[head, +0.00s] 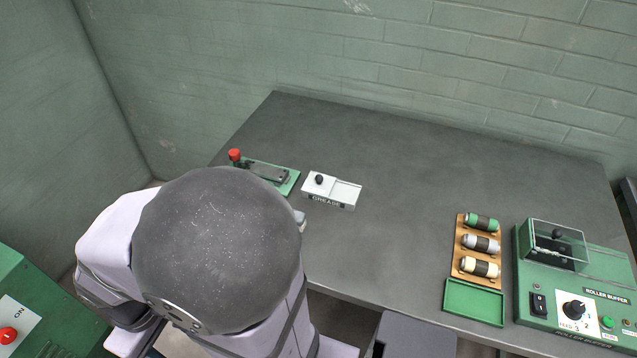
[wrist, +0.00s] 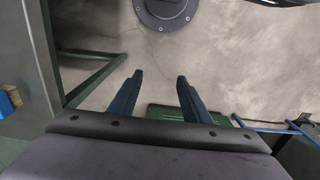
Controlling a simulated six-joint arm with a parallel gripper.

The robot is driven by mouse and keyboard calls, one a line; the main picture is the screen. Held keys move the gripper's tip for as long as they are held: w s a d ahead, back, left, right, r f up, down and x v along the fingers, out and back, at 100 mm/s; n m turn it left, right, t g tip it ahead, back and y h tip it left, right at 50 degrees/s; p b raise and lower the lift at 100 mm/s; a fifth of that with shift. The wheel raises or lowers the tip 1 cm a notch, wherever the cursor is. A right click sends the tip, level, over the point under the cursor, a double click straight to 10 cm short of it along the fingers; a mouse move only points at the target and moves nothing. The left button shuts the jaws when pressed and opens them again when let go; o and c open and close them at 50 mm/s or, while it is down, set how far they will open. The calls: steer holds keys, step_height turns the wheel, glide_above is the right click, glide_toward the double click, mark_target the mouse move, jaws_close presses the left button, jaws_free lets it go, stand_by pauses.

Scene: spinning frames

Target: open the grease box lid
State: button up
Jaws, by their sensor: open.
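The grease box (head: 331,190) is a small white box marked GREASE near the table's left front edge in the head view. Its lid (head: 319,182) carries a black knob and covers the left part of the top. The right part of the top looks like a plain pale panel; I cannot tell whether it is an opening. My gripper (wrist: 158,80) shows in the wrist view with its two dark fingers apart and nothing between them. It points at the floor, away from the box. In the head view my arm hides the gripper.
A green device with a red knob (head: 234,155) stands just left of the box. A wooden rack (head: 457,250) with several rollers, a green tray (head: 473,302) and the roller buffer (head: 600,262) stand at the right. The table's middle (head: 420,170) is clear.

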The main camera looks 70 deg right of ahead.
steer(key=shift+w+d+r, duration=0.2)
steer(key=shift+w+d, duration=0.05)
steer(key=shift+d, duration=0.05)
steer(key=shift+c, duration=0.5)
steer(key=w+d+r+m+p, duration=0.1)
steer(key=w+d+r, duration=0.15)
steer(key=d, duration=0.35)
steer(key=w+d+r+m+p, duration=0.1)
steer(key=w+d+m, duration=0.15)
steer(key=d, duration=0.25)
steer(key=m+g+h+p, duration=0.2)
steer(key=m+p, duration=0.3)
steer(key=m, duration=0.1)
glide_toward(318, 177)
steer(key=shift+n, duration=0.25)
steer(key=shift+p+x, duration=0.95)
steer(key=shift+x, duration=3.05)
jaws_close()
